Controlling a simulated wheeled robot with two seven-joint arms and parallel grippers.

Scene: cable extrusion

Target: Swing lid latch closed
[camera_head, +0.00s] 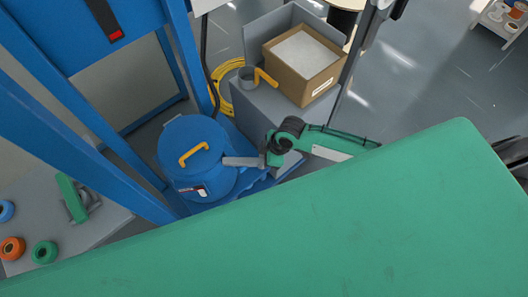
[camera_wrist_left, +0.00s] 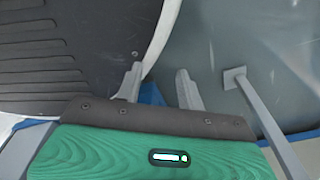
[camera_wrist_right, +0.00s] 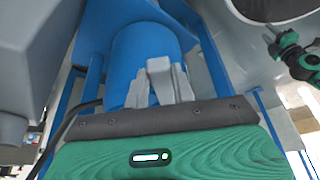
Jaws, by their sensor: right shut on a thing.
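The blue round hopper (camera_head: 197,152) has a blue lid with a yellow handle (camera_head: 194,153) on top, and the lid sits on it. A grey latch bar (camera_head: 240,161) reaches the right side of the hopper near the lid rim. My right gripper (camera_head: 262,160) is at the bar's outer end. In the right wrist view my right gripper (camera_wrist_right: 160,90) has its fingers around a grey piece, the latch (camera_wrist_right: 158,70), in front of the blue hopper (camera_wrist_right: 148,48). My left gripper (camera_wrist_left: 160,88) is open and empty, with its fingers apart. The latch's contact with the lid is unclear.
Blue frame posts (camera_head: 184,52) rise at the left. A large green surface (camera_head: 330,225) fills the foreground. Colored spools (camera_head: 12,248) lie at lower left.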

